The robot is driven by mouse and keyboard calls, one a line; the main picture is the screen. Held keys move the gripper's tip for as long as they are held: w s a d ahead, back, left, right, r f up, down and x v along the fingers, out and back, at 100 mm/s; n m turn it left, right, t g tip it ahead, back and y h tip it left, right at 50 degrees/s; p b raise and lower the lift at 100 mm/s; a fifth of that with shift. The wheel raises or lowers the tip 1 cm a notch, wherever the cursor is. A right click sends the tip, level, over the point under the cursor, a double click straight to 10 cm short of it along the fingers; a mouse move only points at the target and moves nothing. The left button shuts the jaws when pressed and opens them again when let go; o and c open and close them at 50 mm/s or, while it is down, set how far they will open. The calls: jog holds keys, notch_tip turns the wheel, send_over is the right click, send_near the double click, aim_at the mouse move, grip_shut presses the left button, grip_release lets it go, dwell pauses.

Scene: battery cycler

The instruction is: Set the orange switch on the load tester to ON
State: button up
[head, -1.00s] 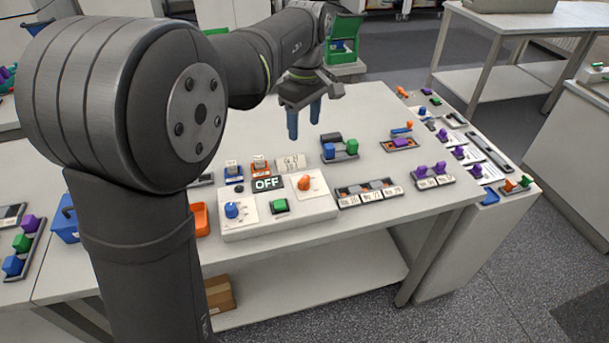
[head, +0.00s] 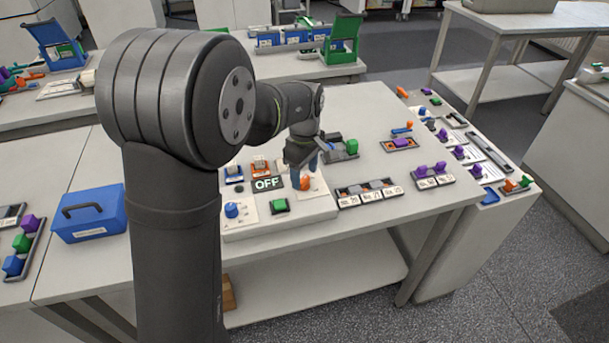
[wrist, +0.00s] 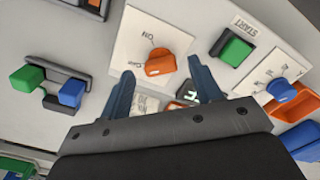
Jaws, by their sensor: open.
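The load tester (head: 255,222) is a pale box on the table with a dark display (head: 268,184) reading OFF. Its orange switch (head: 304,183) is a rotary knob on a white plate at the right of the panel. In the wrist view the orange switch (wrist: 160,62) shows with ON printed on its plate, and its pointed end is turned away from the ON mark. My gripper (head: 314,163) is above and just behind the knob. In the wrist view my gripper (wrist: 162,80) is open, with its two blue fingers either side of the knob's lower edge, seemingly not touching it.
A green START button (wrist: 235,48) and a blue knob (wrist: 278,89) share the panel. A holder with green and blue blocks (wrist: 55,88) is close by. A row of labelled modules (head: 368,193) lies to the right. A blue toolbox (head: 88,213) stands at left.

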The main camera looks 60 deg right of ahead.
jog(key=shift+f, duration=0.75)
jog(key=c, duration=1)
